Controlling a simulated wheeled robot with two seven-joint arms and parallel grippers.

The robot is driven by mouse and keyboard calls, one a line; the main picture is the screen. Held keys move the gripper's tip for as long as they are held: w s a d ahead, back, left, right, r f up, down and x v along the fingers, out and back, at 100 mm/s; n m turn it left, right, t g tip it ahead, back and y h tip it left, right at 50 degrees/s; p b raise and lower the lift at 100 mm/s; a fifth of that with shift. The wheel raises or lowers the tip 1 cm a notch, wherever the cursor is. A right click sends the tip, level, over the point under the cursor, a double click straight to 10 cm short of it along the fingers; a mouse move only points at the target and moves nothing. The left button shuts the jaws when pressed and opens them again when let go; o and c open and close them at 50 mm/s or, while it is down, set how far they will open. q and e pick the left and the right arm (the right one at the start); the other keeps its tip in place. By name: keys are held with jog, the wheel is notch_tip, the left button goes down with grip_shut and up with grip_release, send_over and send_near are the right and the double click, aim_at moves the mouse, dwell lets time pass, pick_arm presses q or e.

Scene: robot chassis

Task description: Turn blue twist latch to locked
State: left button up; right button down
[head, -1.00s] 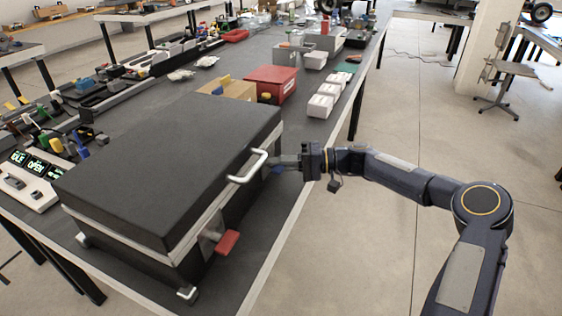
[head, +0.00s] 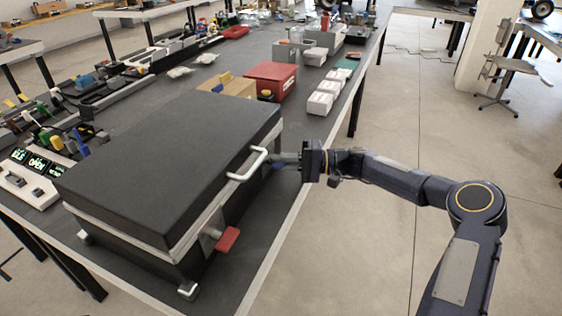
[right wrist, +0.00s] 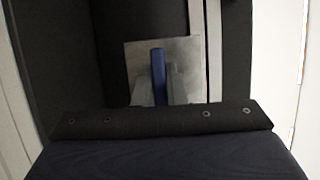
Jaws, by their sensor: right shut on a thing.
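A large black case (head: 170,150) with a light metal band and a white handle (head: 248,165) stands shut on the dark workbench. The blue twist latch (head: 279,167) is on the case's right side, mostly hidden by my gripper. In the right wrist view the blue latch (right wrist: 158,75) stands upright in the picture before a grey metal plate (right wrist: 190,55). My right gripper (head: 282,159) is shut on the blue latch, its fingers on both sides of it; it also shows in the right wrist view (right wrist: 160,88). A red latch (head: 228,239) sticks out nearer the front corner. My left gripper is not in view.
A display box (head: 28,185) with lit panels, one reading OPEN, stands left of the case. A red bin (head: 271,81) and white boxes (head: 320,104) stand behind it.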

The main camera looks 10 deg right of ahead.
jog(key=c, duration=1.5)
grip_release()
jog(key=shift+d, duration=0.1)
jog(key=d, duration=0.2)
jog(key=s+d, duration=0.1)
jog(key=d, duration=0.4)
jog(key=shift+s+d, duration=0.25)
jog(key=shift+s, duration=0.05)
